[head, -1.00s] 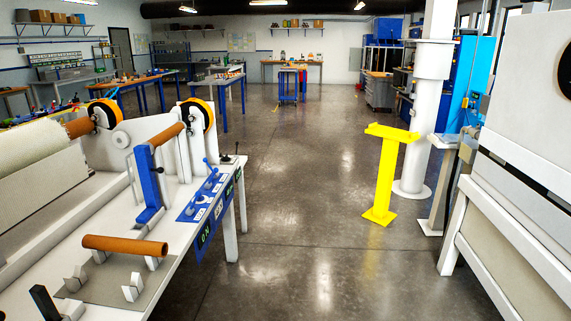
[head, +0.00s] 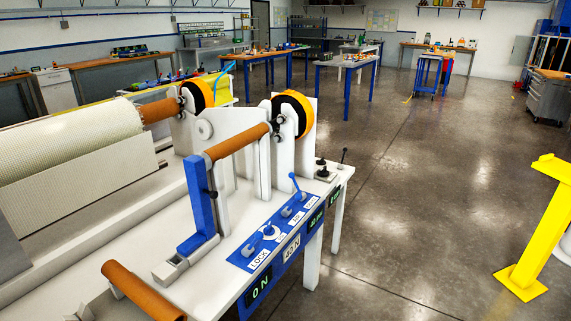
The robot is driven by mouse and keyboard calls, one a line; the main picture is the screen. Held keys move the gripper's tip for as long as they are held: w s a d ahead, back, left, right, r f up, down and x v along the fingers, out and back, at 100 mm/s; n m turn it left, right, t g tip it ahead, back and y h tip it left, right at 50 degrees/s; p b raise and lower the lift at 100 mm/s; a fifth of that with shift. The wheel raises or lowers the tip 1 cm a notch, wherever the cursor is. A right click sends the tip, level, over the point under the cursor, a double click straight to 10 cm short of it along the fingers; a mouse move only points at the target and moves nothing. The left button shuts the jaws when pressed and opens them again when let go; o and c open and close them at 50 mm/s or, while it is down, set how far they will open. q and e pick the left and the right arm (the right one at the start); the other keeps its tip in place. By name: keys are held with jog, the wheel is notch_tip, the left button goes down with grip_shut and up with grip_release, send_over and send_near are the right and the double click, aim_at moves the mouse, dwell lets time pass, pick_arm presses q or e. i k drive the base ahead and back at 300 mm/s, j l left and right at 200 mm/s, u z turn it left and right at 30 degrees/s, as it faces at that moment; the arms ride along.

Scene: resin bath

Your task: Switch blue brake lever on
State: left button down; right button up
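A white machine (head: 222,258) with rollers fills the left and middle of the head view. A blue panel (head: 240,258) on its front edge carries small blue levers: a tilted one (head: 296,188) at the far end and one (head: 254,243) near a "LOCK" label. A large blue upright bar (head: 197,205) stands behind the panel, beside a brown roller (head: 238,141). I cannot tell for certain which blue part is the brake lever, nor read its setting. Neither of my grippers is in view.
A loose-looking brown roller (head: 143,291) lies at the near edge. A yellow stand (head: 538,230) is at the right. The floor (head: 410,200) between is clear. Workbenches (head: 262,55) stand behind.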

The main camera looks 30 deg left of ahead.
aim_at(291, 174)
jog(key=i+j, duration=0.15)
jog(key=i, duration=0.45)
jog(key=i+j, duration=0.2)
jog(key=i, duration=0.35)
